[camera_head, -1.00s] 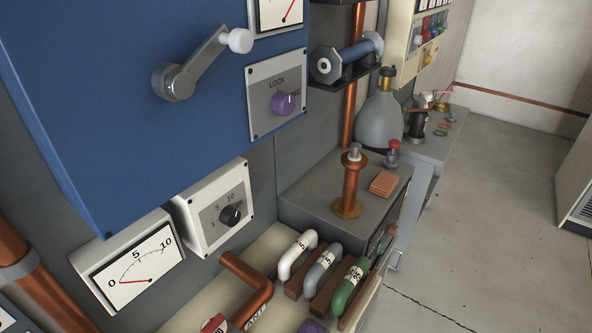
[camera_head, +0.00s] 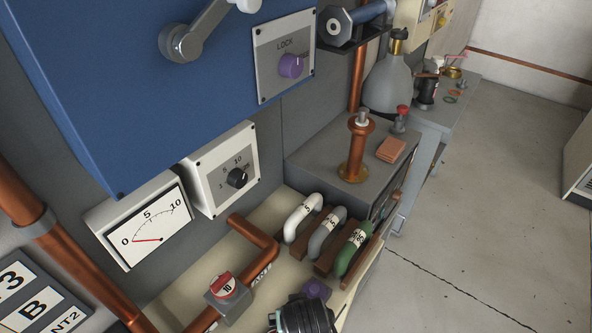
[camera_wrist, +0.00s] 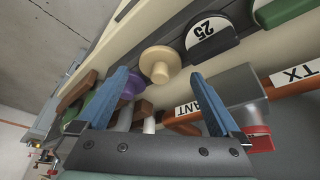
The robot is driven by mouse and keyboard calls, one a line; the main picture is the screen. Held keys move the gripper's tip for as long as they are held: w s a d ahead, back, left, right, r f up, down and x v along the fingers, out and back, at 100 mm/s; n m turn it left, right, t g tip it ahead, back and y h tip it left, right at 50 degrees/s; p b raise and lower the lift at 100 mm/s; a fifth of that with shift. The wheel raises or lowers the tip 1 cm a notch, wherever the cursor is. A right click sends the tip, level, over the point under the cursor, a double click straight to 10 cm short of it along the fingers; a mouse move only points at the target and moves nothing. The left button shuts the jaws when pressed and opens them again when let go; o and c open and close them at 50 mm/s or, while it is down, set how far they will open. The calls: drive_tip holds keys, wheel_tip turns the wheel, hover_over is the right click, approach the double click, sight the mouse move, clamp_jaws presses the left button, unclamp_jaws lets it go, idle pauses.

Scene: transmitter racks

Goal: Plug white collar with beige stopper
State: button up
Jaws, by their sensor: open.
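A beige stopper (camera_wrist: 160,64), a round disc with a short peg, shows in the wrist view on a cream surface. My gripper (camera_wrist: 160,74) is open, with its two blue fingers apart. The stopper's peg appears between and just beyond the fingertips; I cannot tell the depth gap. Nothing is held. In the head view the stopper is not visible. A dark rounded part, likely my own wrist, shows at the bottom edge of that view.
A purple part (camera_head: 315,290) stands on the cream bench near white, grey and green handles (camera_head: 350,250); it is beside the left finger in the wrist view (camera_wrist: 133,85). A copper pipe (camera_head: 262,262) and a grey box with red knob (camera_head: 226,290) stand close by.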

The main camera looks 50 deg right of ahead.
drive_tip(key=shift+x, duration=0.8)
drive_tip(key=c, duration=1.3)
